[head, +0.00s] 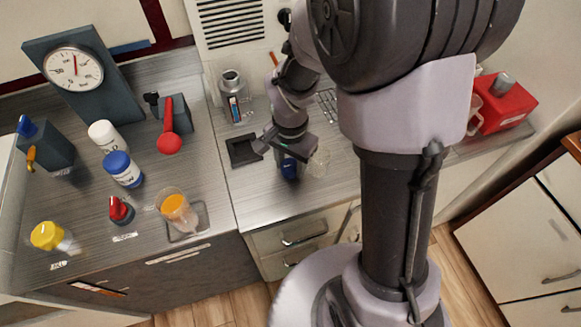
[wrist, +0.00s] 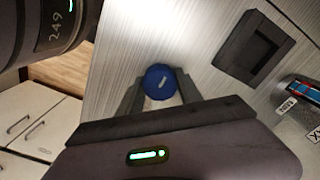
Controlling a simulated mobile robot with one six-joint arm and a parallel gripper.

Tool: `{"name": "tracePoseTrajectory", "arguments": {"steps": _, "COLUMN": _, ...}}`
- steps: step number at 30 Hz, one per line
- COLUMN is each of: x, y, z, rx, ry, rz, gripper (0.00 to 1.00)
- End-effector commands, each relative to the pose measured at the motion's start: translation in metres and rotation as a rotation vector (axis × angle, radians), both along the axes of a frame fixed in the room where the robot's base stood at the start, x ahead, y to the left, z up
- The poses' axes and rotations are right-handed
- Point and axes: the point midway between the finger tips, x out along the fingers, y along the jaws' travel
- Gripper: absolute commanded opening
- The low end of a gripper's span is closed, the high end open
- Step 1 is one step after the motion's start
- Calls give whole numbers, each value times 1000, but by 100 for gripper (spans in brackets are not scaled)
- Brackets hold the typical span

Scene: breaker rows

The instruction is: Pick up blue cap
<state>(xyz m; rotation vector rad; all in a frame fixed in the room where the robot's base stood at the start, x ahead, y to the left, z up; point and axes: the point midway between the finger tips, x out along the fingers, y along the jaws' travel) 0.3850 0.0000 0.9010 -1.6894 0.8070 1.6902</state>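The blue cap (wrist: 160,82) is round with a small pale label on top, and it sits on the grey counter. In the head view the blue cap (head: 290,168) shows just below my gripper (head: 289,152), partly hidden by it. In the wrist view my gripper (wrist: 160,78) is open, with one dark finger on each side of the cap. I cannot tell whether the fingertips are down at the cap's height.
A clear glass jar (head: 318,162) stands close right of my gripper. A dark square tray (head: 243,150) lies to the left, also in the wrist view (wrist: 252,47). Several capped jars, including a blue-capped one (head: 122,168), fill the left counter.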

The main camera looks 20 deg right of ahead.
Motion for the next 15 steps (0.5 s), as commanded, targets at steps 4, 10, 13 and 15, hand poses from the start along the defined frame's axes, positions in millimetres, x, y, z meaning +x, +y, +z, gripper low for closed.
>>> {"name": "tracePoseTrajectory", "arguments": {"steps": 4, "x": 0, "y": 0, "z": 0, "rx": 0, "ry": 0, "rz": 0, "gripper": 3}}
{"name": "tracePoseTrajectory", "arguments": {"steps": 10, "x": 1, "y": 0, "z": 8, "rx": 0, "ry": -1, "rz": 0, "gripper": 3}}
{"name": "tracePoseTrajectory", "arguments": {"steps": 13, "x": 1, "y": 0, "z": 34, "rx": 0, "ry": -4, "rz": 1, "gripper": 3}}
{"name": "tracePoseTrajectory", "arguments": {"steps": 15, "x": 1, "y": 0, "z": 55, "rx": -1, "ry": -6, "rz": 0, "gripper": 3}}
